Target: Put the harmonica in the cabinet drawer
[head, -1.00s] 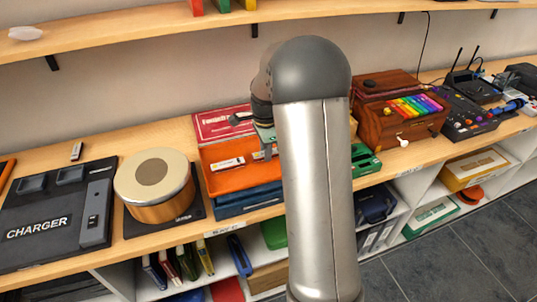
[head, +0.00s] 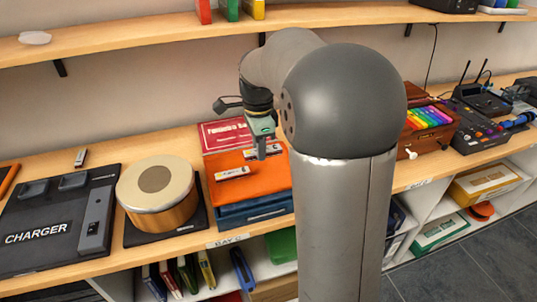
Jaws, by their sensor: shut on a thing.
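My gripper (head: 261,153) points down over the stacked orange and blue boxes. It is shut on a small pale bar (head: 275,149), which looks like the harmonica; the fingers cover its middle, so its details are unclear. A similar pale bar or label (head: 232,173) shows on the orange box (head: 265,187) to the left of my gripper. The blue box (head: 255,212) is under the orange one. I cannot tell for sure which part is the cabinet drawer or how far it is open; my arm hides the area to the right.
A red box (head: 225,135) lies behind the orange one. A round drum (head: 158,190) and a black charger (head: 60,222) stand to the left. A wooden box with coloured keys (head: 428,120) stands right of my arm. A shelf (head: 150,35) runs above.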

